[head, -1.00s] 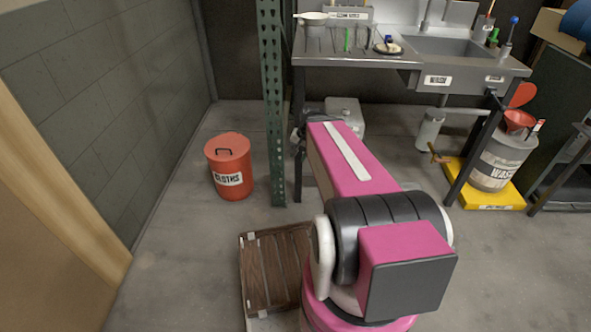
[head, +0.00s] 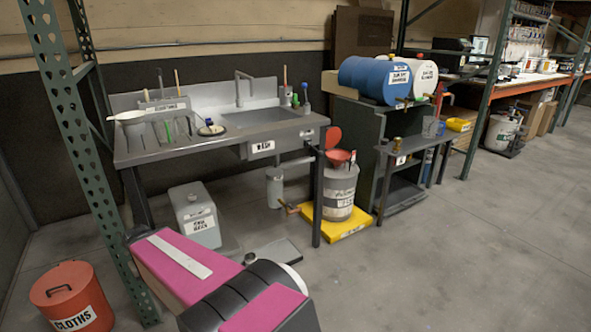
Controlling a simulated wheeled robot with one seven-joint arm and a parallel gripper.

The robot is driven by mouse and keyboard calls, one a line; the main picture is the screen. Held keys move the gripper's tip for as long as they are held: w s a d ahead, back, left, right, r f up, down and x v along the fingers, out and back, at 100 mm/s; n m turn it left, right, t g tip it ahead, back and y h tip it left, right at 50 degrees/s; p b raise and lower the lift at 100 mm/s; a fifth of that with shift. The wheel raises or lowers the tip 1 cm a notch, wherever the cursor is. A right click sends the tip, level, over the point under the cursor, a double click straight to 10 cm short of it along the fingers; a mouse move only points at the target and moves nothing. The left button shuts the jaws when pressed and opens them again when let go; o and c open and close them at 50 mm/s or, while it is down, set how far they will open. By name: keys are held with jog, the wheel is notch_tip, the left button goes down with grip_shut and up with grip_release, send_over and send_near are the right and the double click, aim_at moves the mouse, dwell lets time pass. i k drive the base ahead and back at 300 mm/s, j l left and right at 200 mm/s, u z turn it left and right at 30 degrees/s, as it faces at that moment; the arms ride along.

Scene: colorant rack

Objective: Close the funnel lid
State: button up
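A red funnel (head: 338,157) sits on top of a grey waste drum (head: 341,187). Its red round lid (head: 333,137) stands upright, tilted open at the funnel's left back edge. The drum stands on a yellow tray (head: 346,231) on the floor, between the sink table and a dark shelf unit. My pink and black arm shows at the lower left, well short of the drum. My gripper is not visible in the head view.
The steel sink table (head: 276,135) stands left of the drum, with its front leg (head: 318,205) close beside it. A low grey table (head: 418,142) is at its right. A red cloths bin (head: 72,300) and green rack post (head: 85,150) are at left. Open floor lies in front.

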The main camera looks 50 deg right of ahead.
aim_at(334, 134)
jog(key=l+z, duration=0.3)
jog(key=l, duration=0.65)
jog(key=i+l+z, duration=0.25)
jog(key=l, duration=0.7)
jog(key=k, duration=0.15)
